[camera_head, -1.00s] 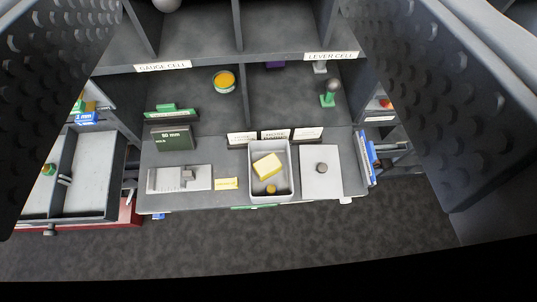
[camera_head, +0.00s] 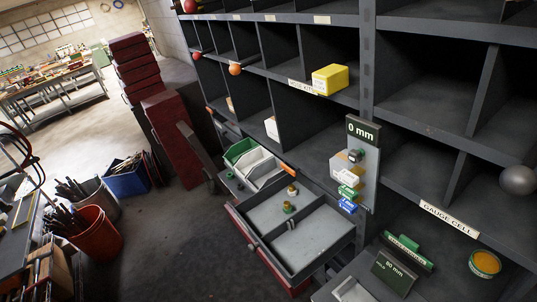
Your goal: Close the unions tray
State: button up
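A grey two-compartment tray (camera_head: 313,240) stands pulled out of the shelving, low in the middle of the camera_head view. I take it to be the unions tray, but I can read no such name on it. A small fitting with a brass-coloured top (camera_head: 292,190) and a greenish one (camera_head: 288,207) stand in its left compartment. Its right compartment looks empty. My gripper is out of this view, so its opening and its distance from the tray do not show.
A board marked "0 mm" (camera_head: 363,132) stands behind the tray. A grey ledge with an "80 mm" block (camera_head: 393,272) is at lower right. Open floor (camera_head: 190,255) lies left; an orange bucket (camera_head: 95,232) stands farther left.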

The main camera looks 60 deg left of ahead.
aim_at(299, 243)
jog(key=u, duration=1.05)
jog(key=k, duration=0.5)
jog(key=u, duration=0.5)
jog(key=i, duration=0.5)
jog(key=z, duration=0.05)
